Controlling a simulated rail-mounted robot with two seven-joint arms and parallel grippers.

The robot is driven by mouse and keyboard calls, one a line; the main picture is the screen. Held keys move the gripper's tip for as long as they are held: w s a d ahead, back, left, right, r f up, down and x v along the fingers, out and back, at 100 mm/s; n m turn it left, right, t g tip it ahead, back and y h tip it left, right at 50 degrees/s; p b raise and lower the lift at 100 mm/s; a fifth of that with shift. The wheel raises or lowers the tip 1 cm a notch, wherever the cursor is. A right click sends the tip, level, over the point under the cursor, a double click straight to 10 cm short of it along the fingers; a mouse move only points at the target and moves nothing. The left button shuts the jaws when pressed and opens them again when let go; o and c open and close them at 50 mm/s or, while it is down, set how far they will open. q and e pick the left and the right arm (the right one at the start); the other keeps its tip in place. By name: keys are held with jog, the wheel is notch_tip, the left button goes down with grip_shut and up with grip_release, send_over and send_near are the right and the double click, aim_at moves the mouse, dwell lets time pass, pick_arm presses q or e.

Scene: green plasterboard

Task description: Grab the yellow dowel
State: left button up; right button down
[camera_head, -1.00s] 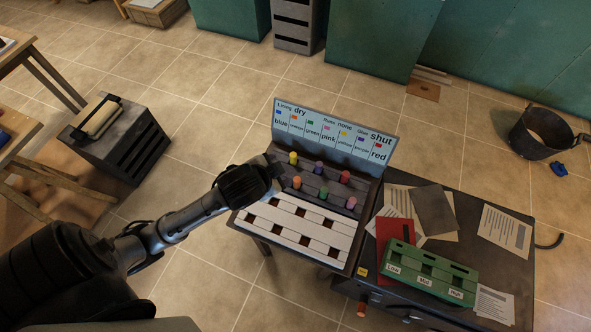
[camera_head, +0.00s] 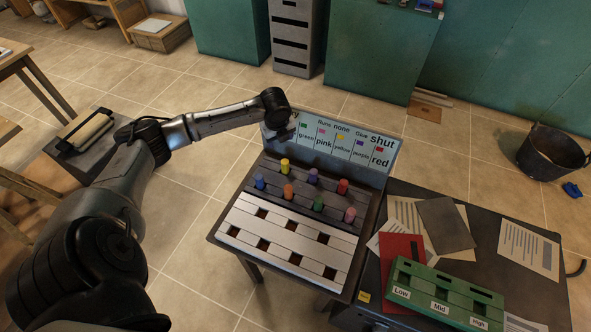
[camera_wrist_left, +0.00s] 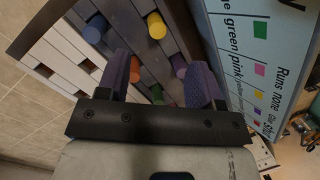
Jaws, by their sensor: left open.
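The yellow dowel (camera_head: 284,165) stands upright in the dark rack (camera_head: 268,183), in the back row at its left end. It also shows in the left wrist view (camera_wrist_left: 156,25), beyond the fingers, near the top. My left gripper (camera_head: 286,132) is above the back left of the rack, in front of the label board (camera_head: 345,146) and behind the yellow dowel. In the left wrist view my left gripper (camera_wrist_left: 165,85) is open, with nothing held between its fingers. My right gripper is not in view.
Blue (camera_head: 260,182), orange (camera_head: 288,192), purple (camera_head: 312,176), red (camera_head: 342,186), green (camera_head: 318,204) and pink (camera_head: 350,215) dowels stand around it. A white slotted panel (camera_head: 285,240) lies in front. A green Low-Mid-High block (camera_head: 445,290) sits at right.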

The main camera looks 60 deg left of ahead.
aim_at(285, 161)
pick_arm(q)
jog(key=f+m, duration=0.3)
jog(key=f+m+b, duration=0.1)
jog(key=f+m, duration=0.2)
jog(key=w+f+m+h, duration=0.1)
jog(key=f+m, duration=0.1)
jog(key=m, duration=0.2)
jog(key=shift+d+f+b, duration=0.3)
jog(key=shift+d+f, duration=0.05)
jog(key=shift+f, duration=0.05)
notch_tip(285, 161, down, 4)
jog(key=shift+w+f+b, duration=0.15)
jog(key=shift+f+b, duration=0.05)
jog(key=shift+b, duration=0.3)
jog(key=shift+w+a+f, duration=0.1)
jog(key=shift+a+f, duration=0.05)
jog(key=shift+f, duration=0.25)
jog(key=c, duration=1)
jog(key=shift+r, duration=0.1)
